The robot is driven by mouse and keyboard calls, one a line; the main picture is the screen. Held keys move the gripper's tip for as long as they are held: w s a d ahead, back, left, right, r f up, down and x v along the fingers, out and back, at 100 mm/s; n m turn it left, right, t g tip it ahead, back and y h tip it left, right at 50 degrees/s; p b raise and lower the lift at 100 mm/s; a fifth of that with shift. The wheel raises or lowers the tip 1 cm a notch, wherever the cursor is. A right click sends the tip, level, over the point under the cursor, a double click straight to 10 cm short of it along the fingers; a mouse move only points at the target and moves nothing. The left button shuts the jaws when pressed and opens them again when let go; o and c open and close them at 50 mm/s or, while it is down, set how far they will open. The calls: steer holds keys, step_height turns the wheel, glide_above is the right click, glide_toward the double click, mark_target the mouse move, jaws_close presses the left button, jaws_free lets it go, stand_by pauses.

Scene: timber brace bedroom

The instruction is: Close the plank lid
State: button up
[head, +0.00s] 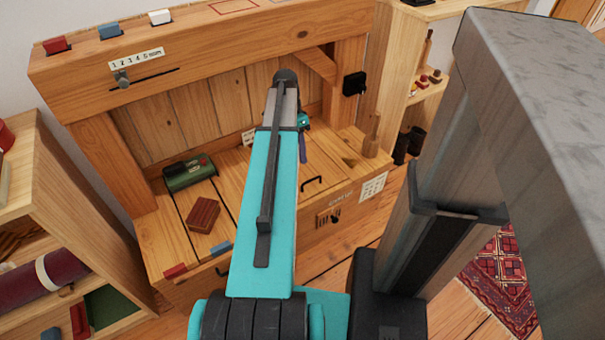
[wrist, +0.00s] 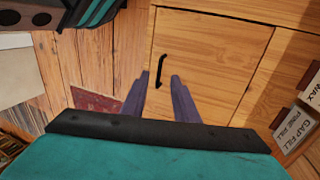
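A light wooden plank lid (wrist: 205,55) with a black bar handle (wrist: 160,70) fills the middle of the wrist view, with thin dark seams around it. In the head view the handle (head: 312,182) shows near the front of the bench top, right of my arm. The panel there looks about level with the bench top; I cannot tell whether it is fully down. The handle appears between and beyond the tips. In the head view my arm hides most of the gripper; a purple finger shows.
A green box (head: 189,172) and a brown block (head: 203,214) stand on the bench's left part. A wooden peg-like object (head: 372,135) stands at its right. A red rug (head: 497,275) lies on the floor.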

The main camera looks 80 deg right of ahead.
steer(key=b+x, duration=0.1)
steer(key=x, duration=0.7)
steer(key=shift+b, duration=0.35)
jaws_close()
stand_by(0.9)
jaws_free()
steer(key=shift+r, duration=0.1)
steer(key=p+v, duration=0.3)
steer(key=v, duration=1)
steer(key=shift+r, duration=0.3)
steer(key=shift+d, duration=0.15)
